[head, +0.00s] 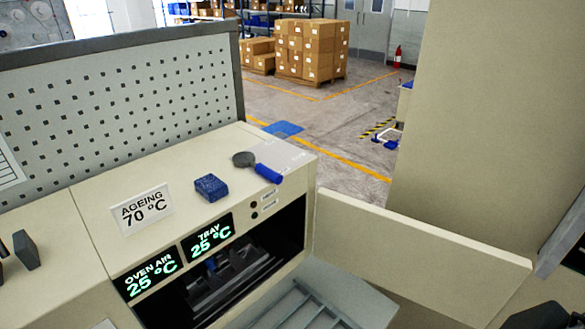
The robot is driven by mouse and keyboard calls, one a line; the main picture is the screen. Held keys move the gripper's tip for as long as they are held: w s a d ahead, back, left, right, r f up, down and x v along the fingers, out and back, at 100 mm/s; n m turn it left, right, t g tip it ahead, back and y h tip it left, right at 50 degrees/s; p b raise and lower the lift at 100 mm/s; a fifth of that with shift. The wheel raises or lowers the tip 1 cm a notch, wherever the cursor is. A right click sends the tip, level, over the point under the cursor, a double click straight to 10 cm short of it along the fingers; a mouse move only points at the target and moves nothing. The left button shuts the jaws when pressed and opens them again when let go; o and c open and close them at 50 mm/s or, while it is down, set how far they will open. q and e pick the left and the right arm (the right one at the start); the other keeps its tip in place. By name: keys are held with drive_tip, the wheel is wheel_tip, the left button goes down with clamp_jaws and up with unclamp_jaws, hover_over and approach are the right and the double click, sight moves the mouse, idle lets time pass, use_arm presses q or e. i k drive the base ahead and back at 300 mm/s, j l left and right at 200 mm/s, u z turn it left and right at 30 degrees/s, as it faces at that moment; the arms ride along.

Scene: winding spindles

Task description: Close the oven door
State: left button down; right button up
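The beige oven (228,170) stands at the centre left, with its dark opening (280,240) facing the lower right. The oven door (420,250) stands wide open, reaching out to the right from the right side of the opening. A pale metal tray or shelf (330,297) with raised bars lies low in front of the opening, inside the door's swing. A dark rounded part (541,317), cut off at the bottom right, sits beyond the door's free end; I cannot tell whether it is my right gripper. No fingers show. My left gripper is not in view.
A blue block (211,187), a blue-handled round tool (258,168) and an "AGEING 70 °C" sign (143,208) are on the oven top. A perforated panel (120,110) stands behind. A tall beige panel (470,120) rises at the right. Stacked boxes (308,52) are far back.

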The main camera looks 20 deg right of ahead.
sight(467, 280)
drive_tip(key=i+l+u, duration=0.7)
drive_tip(key=l, duration=0.25)
drive_tip(key=i+l+u, duration=0.5)
drive_tip(key=l, duration=0.3)
drive_tip(key=i+l+u, duration=0.2)
drive_tip(key=l, duration=0.25)
drive_tip(key=l+u, duration=0.25)
drive_tip(key=l, duration=0.2)
drive_tip(key=l+u, duration=0.25)
drive_tip(key=l, duration=0.25)
drive_tip(key=l+u, duration=0.9)
drive_tip(key=k+l+u, duration=0.15)
drive_tip(key=l+u, duration=0.3)
drive_tip(key=l, duration=0.15)
drive_tip(key=k+l+u, duration=0.2)
drive_tip(key=l+u, duration=0.25)
drive_tip(key=u, duration=0.4)
drive_tip(key=k+u, duration=0.1)
drive_tip(key=u, duration=0.35)
drive_tip(key=k+u, duration=0.1)
drive_tip(key=u, duration=0.7)
drive_tip(key=k+j+u, duration=0.1)
drive_tip(key=u, duration=0.3)
